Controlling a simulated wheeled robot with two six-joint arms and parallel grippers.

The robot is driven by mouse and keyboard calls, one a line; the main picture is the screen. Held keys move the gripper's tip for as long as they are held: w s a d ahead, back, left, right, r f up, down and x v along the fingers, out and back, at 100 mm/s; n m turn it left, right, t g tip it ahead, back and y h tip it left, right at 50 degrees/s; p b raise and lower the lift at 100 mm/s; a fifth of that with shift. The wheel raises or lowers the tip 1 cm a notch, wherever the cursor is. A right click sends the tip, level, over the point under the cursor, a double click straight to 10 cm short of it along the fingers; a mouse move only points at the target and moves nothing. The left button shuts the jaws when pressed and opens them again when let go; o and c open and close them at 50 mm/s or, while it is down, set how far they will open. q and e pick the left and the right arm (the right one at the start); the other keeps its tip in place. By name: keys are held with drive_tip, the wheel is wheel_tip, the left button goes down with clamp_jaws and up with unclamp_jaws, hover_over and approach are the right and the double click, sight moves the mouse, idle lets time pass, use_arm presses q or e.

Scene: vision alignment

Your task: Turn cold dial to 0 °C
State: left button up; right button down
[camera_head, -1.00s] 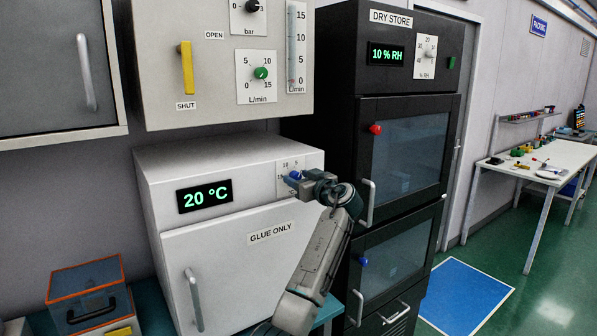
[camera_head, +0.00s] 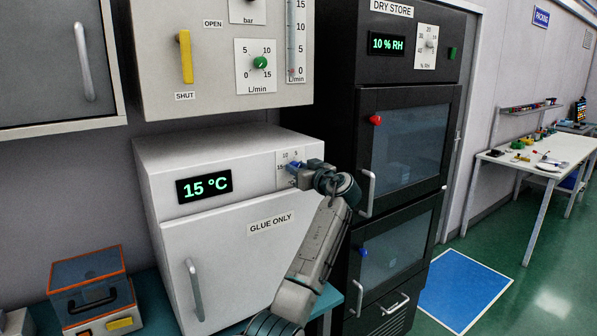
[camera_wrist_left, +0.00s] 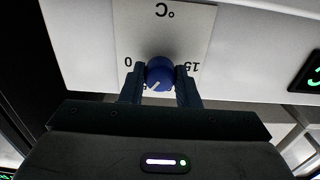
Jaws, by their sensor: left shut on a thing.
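The white fridge marked GLUE ONLY (camera_head: 225,250) stands in the middle of the head view. Its display (camera_head: 204,187) reads 15 °C. The blue cold dial (camera_wrist_left: 159,73) sits on a white scale plate (camera_wrist_left: 185,30), seen upside down in the left wrist view, with 0 and 15 marks either side. My left gripper (camera_wrist_left: 160,84) is shut on the dial, one finger on each side. In the head view my left gripper (camera_head: 305,171) covers most of the dial and part of the scale. My right gripper is not in view.
The black dry store cabinet (camera_head: 412,95) stands close on the right, its door handle (camera_head: 367,194) near my left arm. A gas panel (camera_head: 215,60) hangs above the fridge. An orange-edged box (camera_head: 88,285) is at lower left. Green floor is open at right.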

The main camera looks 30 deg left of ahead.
use_arm(q)
drive_tip(key=shift+m+b, duration=1.8)
drive_tip(key=shift+m, duration=3.9)
drive_tip(key=o, duration=1)
drive_tip(key=shift+c, duration=0.2)
